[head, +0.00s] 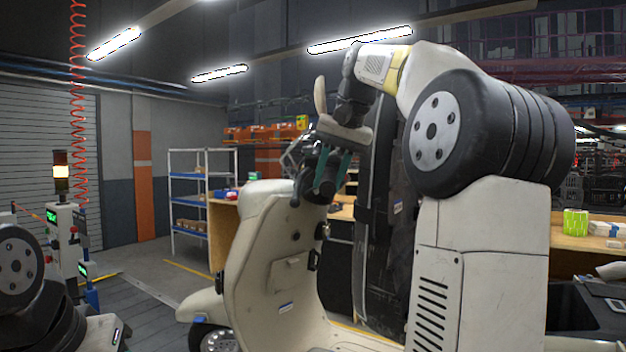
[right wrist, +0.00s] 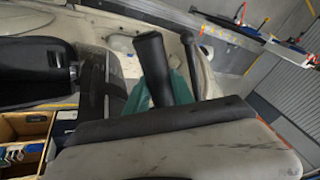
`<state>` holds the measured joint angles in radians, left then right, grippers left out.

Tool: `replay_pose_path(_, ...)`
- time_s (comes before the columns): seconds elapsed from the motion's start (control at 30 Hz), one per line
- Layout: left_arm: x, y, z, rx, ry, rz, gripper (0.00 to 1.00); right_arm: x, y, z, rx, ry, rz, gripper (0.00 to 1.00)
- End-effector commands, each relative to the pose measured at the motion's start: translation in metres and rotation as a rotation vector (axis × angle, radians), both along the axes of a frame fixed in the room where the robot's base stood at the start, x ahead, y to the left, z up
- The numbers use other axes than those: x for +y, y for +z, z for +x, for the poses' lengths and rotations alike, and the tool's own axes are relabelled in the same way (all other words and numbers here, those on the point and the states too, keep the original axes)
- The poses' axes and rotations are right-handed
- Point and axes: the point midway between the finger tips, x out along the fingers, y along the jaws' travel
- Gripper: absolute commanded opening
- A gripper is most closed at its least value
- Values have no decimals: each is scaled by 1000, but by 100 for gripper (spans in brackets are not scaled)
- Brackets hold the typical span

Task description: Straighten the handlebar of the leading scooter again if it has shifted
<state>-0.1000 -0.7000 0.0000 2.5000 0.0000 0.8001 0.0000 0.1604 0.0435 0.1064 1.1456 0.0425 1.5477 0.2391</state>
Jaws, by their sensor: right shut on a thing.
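The cream scooter (head: 262,262) stands in the middle of the head view, its front wheel (head: 217,340) at the lower edge. My right gripper (head: 333,172) is at the top of the scooter's front, at the handlebar, its teal fingers pointing down. In the right wrist view, the teal fingers of my right gripper (right wrist: 168,90) are shut around the black handlebar grip (right wrist: 151,58). A dark lever (right wrist: 191,52) lies beside the grip. My gripper and arm hide much of the handlebar, so I cannot tell whether it is straight. My left gripper is out of view.
A control post with a signal lamp (head: 61,172) stands at the left. A white shelf rack (head: 205,190) is behind, and a wooden bench (head: 585,243) with goods is at the right.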

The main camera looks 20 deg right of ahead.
Motion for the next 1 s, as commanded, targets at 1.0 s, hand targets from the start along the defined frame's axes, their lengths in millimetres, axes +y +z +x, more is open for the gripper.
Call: replay_pose_path(1.0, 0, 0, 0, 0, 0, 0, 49, 34, 18, 12, 28, -102, 49, 0)
